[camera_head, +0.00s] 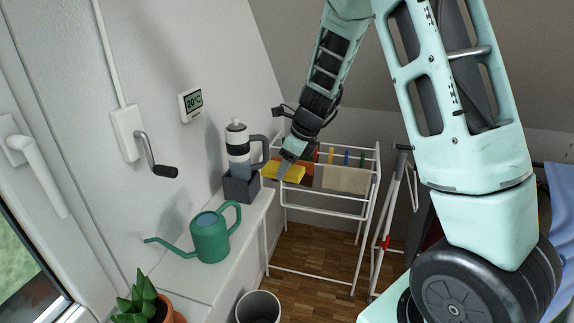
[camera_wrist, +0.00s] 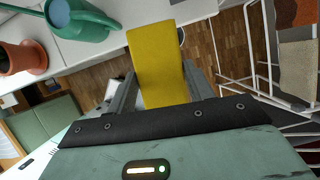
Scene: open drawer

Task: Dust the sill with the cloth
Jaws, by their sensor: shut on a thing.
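The yellow cloth (camera_head: 284,171) is in my gripper (camera_head: 289,160), near the far end of the white sill (camera_head: 180,276). In the wrist view the cloth (camera_wrist: 155,58) sticks out flat between the two fingers of my gripper (camera_wrist: 160,85), which is shut on it. Its far end overlaps the edge of the sill (camera_wrist: 110,45) in that picture. In the head view the cloth is to the right of the sill, in front of the drying rack; I cannot tell whether it touches anything.
A green watering can (camera_head: 211,240) stands mid-sill, with a potted plant (camera_head: 148,303) nearer. A dark box (camera_head: 241,187) holding a bottle (camera_head: 237,146) stands at the sill's far end. A drying rack (camera_head: 345,179) is beyond, and a bin (camera_head: 258,307) is on the floor.

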